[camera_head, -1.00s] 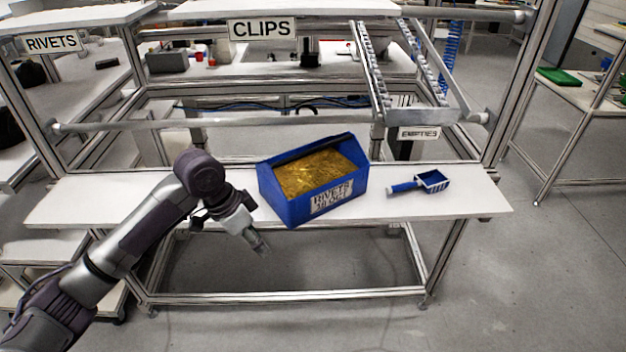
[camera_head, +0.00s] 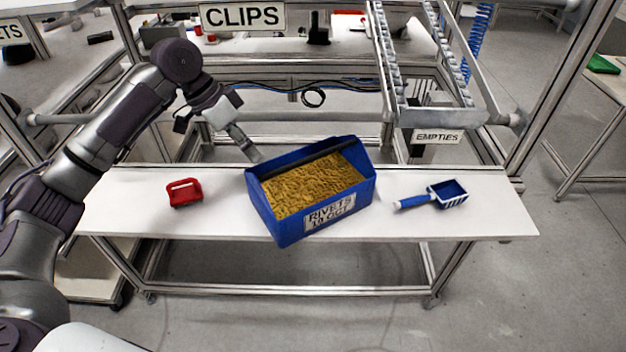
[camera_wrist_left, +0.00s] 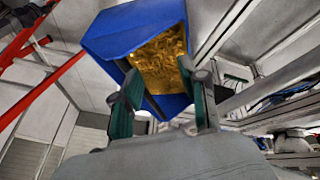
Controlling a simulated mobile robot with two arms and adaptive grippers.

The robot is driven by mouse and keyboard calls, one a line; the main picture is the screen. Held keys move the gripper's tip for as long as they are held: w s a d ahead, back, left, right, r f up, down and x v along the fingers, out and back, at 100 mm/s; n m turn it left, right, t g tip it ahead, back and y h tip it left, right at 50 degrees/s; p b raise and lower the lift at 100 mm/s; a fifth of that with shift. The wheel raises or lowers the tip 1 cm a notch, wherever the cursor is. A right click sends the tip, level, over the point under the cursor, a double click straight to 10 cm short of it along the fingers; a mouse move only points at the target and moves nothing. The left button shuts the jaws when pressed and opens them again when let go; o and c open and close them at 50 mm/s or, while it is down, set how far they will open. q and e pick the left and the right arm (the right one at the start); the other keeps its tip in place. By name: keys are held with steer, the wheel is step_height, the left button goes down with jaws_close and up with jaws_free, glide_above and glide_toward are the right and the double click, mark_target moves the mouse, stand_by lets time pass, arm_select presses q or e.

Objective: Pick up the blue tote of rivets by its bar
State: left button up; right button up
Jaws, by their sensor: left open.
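The blue tote (camera_head: 280,226) stands on the white bench, turned at an angle and full of gold-coloured rivets (camera_head: 312,185), with a rivets label on its front. Its bar (camera_head: 300,160) runs along the top near the back. My left gripper (camera_head: 254,156) is just behind and above the tote's back left corner, pointing down towards it. In the left wrist view, the gripper (camera_wrist_left: 165,95) has its two fingers apart, with the tote (camera_wrist_left: 110,32) and rivets (camera_wrist_left: 160,60) beyond them. I cannot tell whether a finger touches the tote. My right gripper is not in view.
A red object with a handle (camera_head: 185,193) lies left of the tote on the bench (camera_head: 130,215). A roller chute (camera_head: 436,115) with an empties sign stands behind at right. A rail crosses behind the bench.

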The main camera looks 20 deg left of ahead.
arm_select(q)
steer(key=p, duration=0.3)
glide_toward(309, 157)
step_height(309, 157, down, 5)
steer(key=d+f, duration=0.1)
steer(key=w+d+f+p, duration=0.1)
steer(key=f, duration=0.1)
steer(key=d+f+p, duration=0.1)
steer(key=d, duration=0.1)
steer(key=shift+w+f, duration=0.25)
steer(key=shift+f, duration=0.15)
steer(key=shift+a, duration=0.1)
jaws_close()
steer(key=shift+r, duration=0.1)
